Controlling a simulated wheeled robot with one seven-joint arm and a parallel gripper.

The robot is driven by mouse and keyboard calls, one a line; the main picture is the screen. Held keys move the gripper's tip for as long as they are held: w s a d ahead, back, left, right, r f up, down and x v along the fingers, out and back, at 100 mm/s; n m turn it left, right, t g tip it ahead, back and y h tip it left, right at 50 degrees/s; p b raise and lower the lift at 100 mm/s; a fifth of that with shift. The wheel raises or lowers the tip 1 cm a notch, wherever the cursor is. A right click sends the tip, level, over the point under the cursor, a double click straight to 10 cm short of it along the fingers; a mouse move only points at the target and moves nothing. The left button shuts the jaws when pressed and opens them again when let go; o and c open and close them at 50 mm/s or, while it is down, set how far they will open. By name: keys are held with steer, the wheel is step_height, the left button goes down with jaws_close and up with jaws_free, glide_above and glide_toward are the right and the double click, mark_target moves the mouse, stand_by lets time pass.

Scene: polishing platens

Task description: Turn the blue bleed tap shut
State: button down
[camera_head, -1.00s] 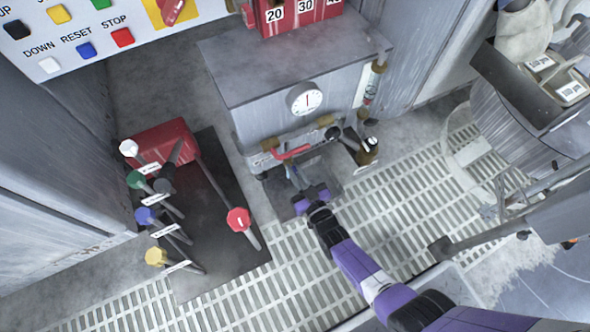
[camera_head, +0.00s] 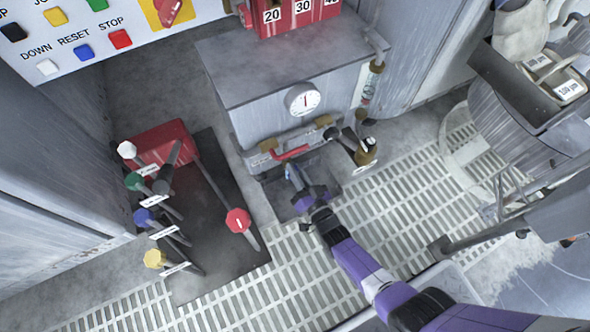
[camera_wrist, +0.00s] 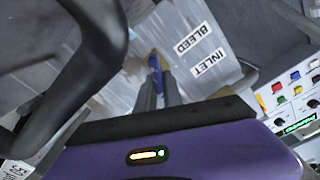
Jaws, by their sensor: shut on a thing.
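The blue bleed tap (camera_wrist: 154,63) shows in the wrist view as a small blue handle at the ends of my fingers, beside the BLEED label (camera_wrist: 187,39). My gripper (camera_wrist: 157,82) is shut on it; the fingers cover part of it. In the head view my gripper (camera_head: 292,173) reaches in low at the front of the grey cabinet (camera_head: 270,85), below the red lever (camera_head: 291,153). The blue tap cannot be made out there. How far the tap is turned is hard to tell.
An INLET label (camera_wrist: 209,62) is next to the BLEED label. A dial gauge (camera_head: 303,98) is on the cabinet front, with a black-knobbed brass fitting (camera_head: 366,152) at right. A red box with several coloured levers (camera_head: 160,145) stands left. Slatted floor (camera_head: 400,215) lies open in front.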

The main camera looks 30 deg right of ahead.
stand_by(0.4)
steer(key=c, duration=1.5)
jaws_free()
steer(key=shift+s+p, duration=1.3)
steer(key=shift+s, duration=2.65)
